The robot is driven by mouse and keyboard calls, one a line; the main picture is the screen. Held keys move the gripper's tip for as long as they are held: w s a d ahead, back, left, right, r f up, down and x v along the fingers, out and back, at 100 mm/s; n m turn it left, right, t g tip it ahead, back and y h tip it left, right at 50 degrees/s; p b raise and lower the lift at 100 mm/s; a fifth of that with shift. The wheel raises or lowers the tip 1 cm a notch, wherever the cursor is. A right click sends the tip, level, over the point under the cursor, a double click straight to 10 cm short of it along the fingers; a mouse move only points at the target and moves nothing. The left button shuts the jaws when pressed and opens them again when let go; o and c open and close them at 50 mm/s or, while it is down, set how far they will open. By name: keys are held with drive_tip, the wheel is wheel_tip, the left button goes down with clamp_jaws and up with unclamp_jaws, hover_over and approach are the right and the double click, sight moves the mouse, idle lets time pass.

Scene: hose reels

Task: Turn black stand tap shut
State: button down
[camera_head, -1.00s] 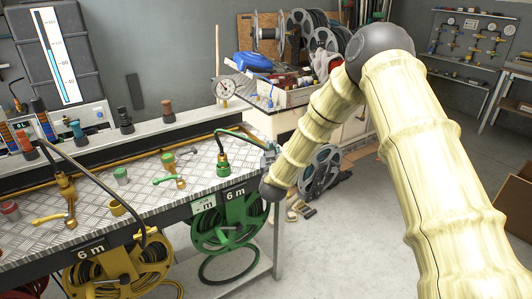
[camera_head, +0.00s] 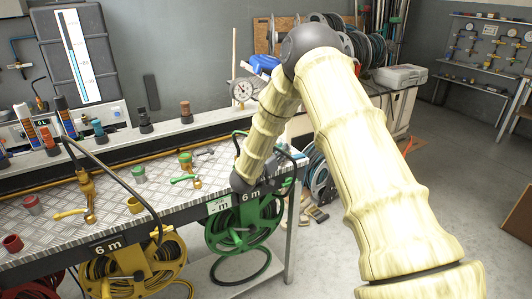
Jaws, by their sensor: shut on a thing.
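I cannot make out the black stand tap; the right end of the bench (camera_head: 215,160) is largely covered by my arm. A dark curved piece (camera_head: 287,152) shows just right of my forearm, and I cannot tell whether it is hose or part of the tap. My wrist joint is low over the front edge, above the green reel (camera_head: 240,228). My gripper is hidden behind my own arm, so its fingers and whatever they hold do not show.
A yellow stand (camera_head: 87,185) with a black hose is on the left of the bench. A green-handled tap (camera_head: 184,179) and small coloured caps lie mid-bench. A yellow reel (camera_head: 130,268) hangs below. A gauge (camera_head: 241,90) stands behind. The floor at right is open.

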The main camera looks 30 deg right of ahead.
drive_tip(key=shift+a+f+g, duration=0.15)
drive_tip(key=shift+f+g, duration=0.1)
drive_tip(key=shift+g, duration=0.05)
drive_tip(key=c, duration=1.5)
unclamp_jaws()
drive_tip(key=shift+a, duration=0.1)
drive_tip(key=shift+o, duration=0.2)
drive_tip(key=shift+r, duration=0.15)
drive_tip(key=v, duration=1.1)
drive_tip(key=shift+s+a, duration=0.2)
drive_tip(key=shift+a, duration=0.1)
